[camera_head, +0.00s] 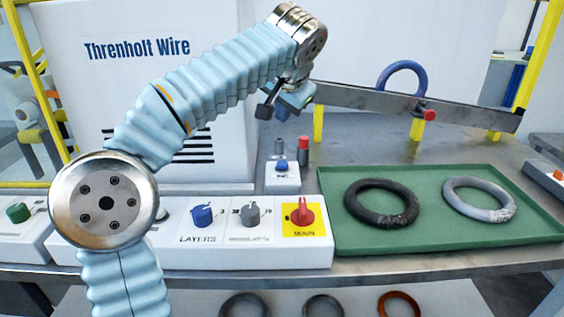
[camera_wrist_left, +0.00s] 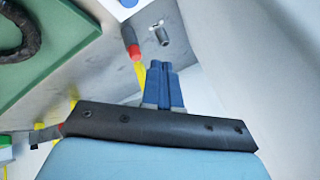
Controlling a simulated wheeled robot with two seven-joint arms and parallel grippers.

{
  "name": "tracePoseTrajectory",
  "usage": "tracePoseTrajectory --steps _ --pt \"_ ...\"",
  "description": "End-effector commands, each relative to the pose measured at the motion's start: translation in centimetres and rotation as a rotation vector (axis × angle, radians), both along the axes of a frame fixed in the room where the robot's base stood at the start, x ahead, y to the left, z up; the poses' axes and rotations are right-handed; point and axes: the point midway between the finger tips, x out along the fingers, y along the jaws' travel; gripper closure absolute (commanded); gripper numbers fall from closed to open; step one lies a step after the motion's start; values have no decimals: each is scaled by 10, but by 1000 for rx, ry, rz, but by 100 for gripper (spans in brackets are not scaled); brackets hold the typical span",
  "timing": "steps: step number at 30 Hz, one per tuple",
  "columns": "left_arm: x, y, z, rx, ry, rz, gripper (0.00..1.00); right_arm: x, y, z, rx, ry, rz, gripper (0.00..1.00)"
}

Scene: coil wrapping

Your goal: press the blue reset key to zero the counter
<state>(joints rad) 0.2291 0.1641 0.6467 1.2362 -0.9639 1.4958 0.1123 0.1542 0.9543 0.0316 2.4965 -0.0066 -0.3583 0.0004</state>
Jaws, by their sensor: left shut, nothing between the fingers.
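A small white box (camera_head: 284,182) stands on the grey table behind the front control panel. A blue key (camera_head: 281,165) sits on its top, above a small label too blurred to read. The blue key also shows at the top edge of the left wrist view (camera_wrist_left: 129,3). My left gripper (camera_head: 282,116) is above and behind this box, apart from it. Its blue fingers (camera_wrist_left: 164,68) are together and empty in the left wrist view. I cannot make out a counter display. My right gripper is out of view.
A grey post (camera_head: 279,145) and a red-topped post (camera_head: 303,145) stand just behind the box. The front panel (camera_head: 290,259) carries blue, grey and red knobs. A green tray (camera_head: 430,240) with two rings lies right. A sloped metal rail (camera_head: 360,98) holds a blue ring.

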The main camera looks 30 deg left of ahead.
Motion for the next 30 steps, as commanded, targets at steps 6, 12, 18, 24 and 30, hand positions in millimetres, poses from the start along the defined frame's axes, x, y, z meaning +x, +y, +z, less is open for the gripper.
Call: tracePoseTrajectory --steps 6,12,18,24,30 --pt "0 0 -32 0 1 0 100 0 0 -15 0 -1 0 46" --pt "0 0 -61 -1 0 0 100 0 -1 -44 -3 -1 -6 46" --pt "0 0 -77 0 0 0 100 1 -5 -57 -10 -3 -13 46" --pt "0 0 -84 0 0 0 100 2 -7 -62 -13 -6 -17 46" --pt "0 0 -84 0 0 0 100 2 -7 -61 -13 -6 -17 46"
